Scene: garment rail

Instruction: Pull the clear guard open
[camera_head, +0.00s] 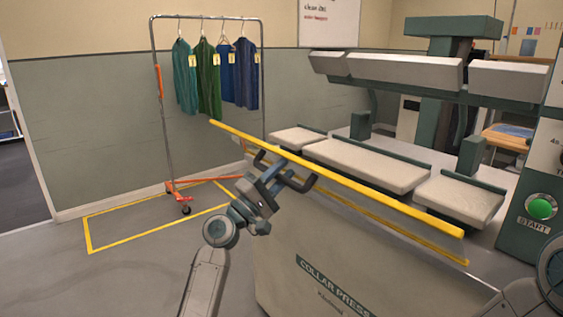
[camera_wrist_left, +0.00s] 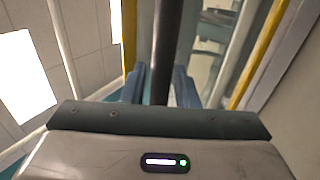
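The clear guard stands along the front of the collar press, with a yellow top rail (camera_head: 350,182) and a second yellow rail below it. Its pane is hard to see. A dark bar handle (camera_head: 303,184) sits on the guard near the middle of the rail. My left gripper (camera_head: 283,176) is at this handle. In the left wrist view the dark handle bar (camera_wrist_left: 166,50) runs between the two blue fingers of my left gripper (camera_wrist_left: 160,88), which close in on both sides of it. My right gripper is out of view.
The collar press (camera_head: 320,245) fills the right side, with pale pads behind the guard and a green START button (camera_head: 541,208). A garment rail (camera_head: 160,90) with several hanging garments stands at the back left. The floor at left is clear, with a yellow outline (camera_head: 125,240).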

